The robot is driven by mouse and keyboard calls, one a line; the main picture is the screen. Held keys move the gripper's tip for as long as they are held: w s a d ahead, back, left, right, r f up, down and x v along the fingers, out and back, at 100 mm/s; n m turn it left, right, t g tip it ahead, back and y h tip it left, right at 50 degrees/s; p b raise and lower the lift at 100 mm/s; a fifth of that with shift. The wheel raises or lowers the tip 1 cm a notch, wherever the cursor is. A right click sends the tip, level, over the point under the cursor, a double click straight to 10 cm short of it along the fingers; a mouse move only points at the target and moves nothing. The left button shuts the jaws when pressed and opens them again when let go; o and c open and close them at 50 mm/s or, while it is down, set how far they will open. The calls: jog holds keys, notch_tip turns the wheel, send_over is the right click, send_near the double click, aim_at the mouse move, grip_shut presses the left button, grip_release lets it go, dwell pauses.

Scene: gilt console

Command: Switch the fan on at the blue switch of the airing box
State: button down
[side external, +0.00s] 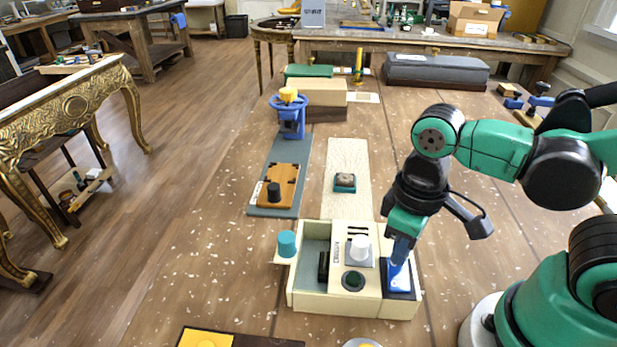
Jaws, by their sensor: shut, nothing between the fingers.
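The airing box (335,301) is a cream open-topped box near the front of the table. The blue switch (398,279) sits on a dark plate at the box's right end. My gripper (398,262) is shut and empty. It points down onto the blue switch, with its tips at or just above the upper part of it. I cannot tell whether they touch, and the fingers hide part of the switch. The box also carries a white knob (360,247), a dark round button (353,281) and a teal knob (287,243) on its left side.
A wooden block with a black knob (274,193) lies on a grey mat behind the box. A teal-based piece (345,182) lies on a pale mat (347,155). A blue valve with a yellow top (289,112) stands farther back. A yellow-and-dark object (208,338) lies at the front edge.

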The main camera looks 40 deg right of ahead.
jog(key=shift+f, duration=0.5)
jog(key=shift+r, duration=3.5)
jog(key=shift+w+d+f, duration=0.1)
jog(key=shift+w, duration=0.15)
jog(key=w+d+m+t, duration=0.3)
jog(key=w+d+t, duration=0.1)
jog(key=w+t, duration=0.3)
jog(key=shift+w+d, duration=0.4)
jog(key=shift+w, duration=0.05)
